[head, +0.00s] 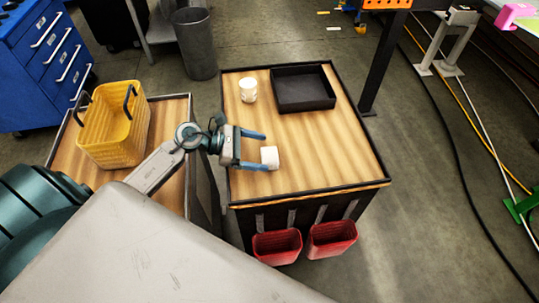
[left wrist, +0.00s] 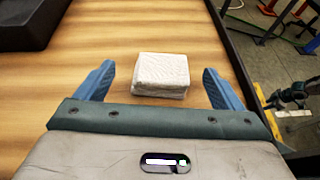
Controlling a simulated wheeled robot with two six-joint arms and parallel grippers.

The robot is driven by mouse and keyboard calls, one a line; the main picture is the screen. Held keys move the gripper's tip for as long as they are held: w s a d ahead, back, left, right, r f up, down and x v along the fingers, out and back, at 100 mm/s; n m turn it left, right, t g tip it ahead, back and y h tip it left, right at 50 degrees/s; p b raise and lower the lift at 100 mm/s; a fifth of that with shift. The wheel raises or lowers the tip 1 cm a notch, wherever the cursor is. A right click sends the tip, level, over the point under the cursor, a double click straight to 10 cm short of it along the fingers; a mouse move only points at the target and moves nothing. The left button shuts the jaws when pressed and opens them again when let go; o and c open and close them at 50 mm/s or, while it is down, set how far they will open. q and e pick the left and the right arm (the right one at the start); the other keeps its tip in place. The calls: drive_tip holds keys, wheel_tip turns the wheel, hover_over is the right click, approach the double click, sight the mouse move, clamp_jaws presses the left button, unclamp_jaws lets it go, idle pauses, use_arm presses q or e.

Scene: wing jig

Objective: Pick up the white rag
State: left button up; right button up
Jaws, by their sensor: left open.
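The white rag (head: 270,157) is a small folded block lying on the wooden cart top (head: 330,150), near its front left. It also shows in the left wrist view (left wrist: 161,72), just ahead of the fingertips and between their lines. My left gripper (head: 266,151) is open, with its two blue fingers pointing at the rag from the left. In the left wrist view the left gripper (left wrist: 158,82) has a finger on each side of the rag, with a gap on both sides. My right gripper is not in view.
A black tray (head: 302,104) and a white cup-like container (head: 248,90) stand farther back on the same cart. Two red bins (head: 332,240) hang on its front. A yellow basket (head: 112,145) stands on a second cart at left.

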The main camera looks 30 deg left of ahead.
sight(274, 154)
use_arm(q)
drive_tip(key=shift+w+d+p, duration=0.2)
drive_tip(key=shift+d+p, duration=0.25)
drive_tip(key=shift+p, duration=0.05)
drive_tip(key=p+x, duration=0.2)
drive_tip(key=x, duration=0.1)
drive_tip(key=shift+w+d+f, duration=0.1)
drive_tip(key=shift+w+d, duration=0.1)
drive_tip(key=shift+d, duration=0.1)
drive_tip(key=shift+w+d+f, duration=0.1)
drive_tip(key=shift+d+f, duration=0.1)
drive_tip(key=shift+d, duration=0.05)
drive_tip(key=c, duration=1.1)
drive_tip(key=shift+o, duration=0.2)
